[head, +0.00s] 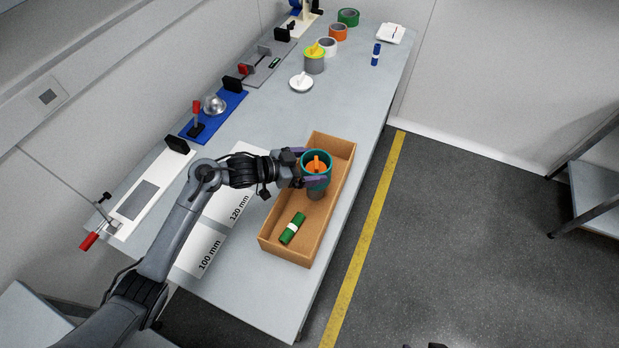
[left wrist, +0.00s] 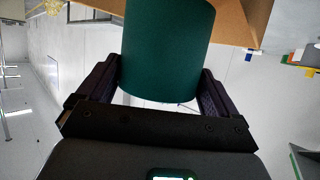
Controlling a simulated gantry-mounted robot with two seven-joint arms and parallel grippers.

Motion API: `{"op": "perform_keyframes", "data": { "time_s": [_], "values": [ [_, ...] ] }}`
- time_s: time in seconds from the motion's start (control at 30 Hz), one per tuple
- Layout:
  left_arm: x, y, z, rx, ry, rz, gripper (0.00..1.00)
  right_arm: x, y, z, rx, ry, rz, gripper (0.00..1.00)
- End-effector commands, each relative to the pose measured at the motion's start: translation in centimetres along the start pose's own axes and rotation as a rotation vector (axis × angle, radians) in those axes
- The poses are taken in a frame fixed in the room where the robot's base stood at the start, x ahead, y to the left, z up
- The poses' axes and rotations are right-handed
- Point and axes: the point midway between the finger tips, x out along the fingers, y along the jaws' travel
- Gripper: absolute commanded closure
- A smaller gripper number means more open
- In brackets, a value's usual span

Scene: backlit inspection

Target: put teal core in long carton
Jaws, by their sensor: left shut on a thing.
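The teal core (head: 305,171) is a wide, hollow teal cylinder. My left gripper (head: 315,180) is shut on it, with a finger on either side, and holds it over the far half of the long carton (head: 282,250), a brown open box. An orange piece (head: 316,163) shows within the core's rim; I cannot tell whether it is inside or beyond it. A grey-brown round thing (head: 315,194) shows just below the core, partly hidden. In the left wrist view the teal core (left wrist: 165,50) fills the space between the fingers, with a carton edge (left wrist: 240,25) behind it.
A green roll with a white band (head: 292,228) lies in the carton's near end. Cards marked 120 mm (head: 238,207) and 100 mm (head: 207,252) lie left of the carton. Fixtures line the table's left edge.

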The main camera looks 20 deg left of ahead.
Motion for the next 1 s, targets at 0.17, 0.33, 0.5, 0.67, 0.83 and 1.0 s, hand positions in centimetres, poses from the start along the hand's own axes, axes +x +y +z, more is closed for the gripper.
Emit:
{"op": "perform_keyframes", "data": {
  "time_s": [0.17, 0.33, 0.5, 0.67, 0.83, 1.0],
  "values": [
    [0.5, 0.0, 1.2, 0.0, 0.002, 0.001, 0.41, 0.3, 0.2, 0.1, -0.008, -0.002, 0.007, 0.36],
    [0.9, 0.1, 2.0, -0.001, 0.001, 0.002, 0.41, 0.5, 0.3, 0.2, -0.01, -0.002, 0.009, 0.36],
    [1.7, 0.0, 4.0, -0.003, 0.0, 0.001, 0.41, 0.9, 0.2, 0.3, -0.008, -0.001, 0.008, 0.36],
    [2.0, 0.0, 4.9, 0.0, 0.002, 0.001, 0.41, 1.0, 0.2, 0.3, -0.005, -0.001, 0.006, 0.36],
    [2.0, 0.0, 4.8, 0.001, 0.002, 0.001, 0.41, 0.9, 0.1, 0.3, -0.001, 0.0, 0.003, 0.36],
    [2.1, 0.0, 5.1, 0.0, 0.001, 0.001, 0.41, 1.1, 0.0, 0.2, 0.002, 0.002, 0.001, 0.36]
  ]
}}
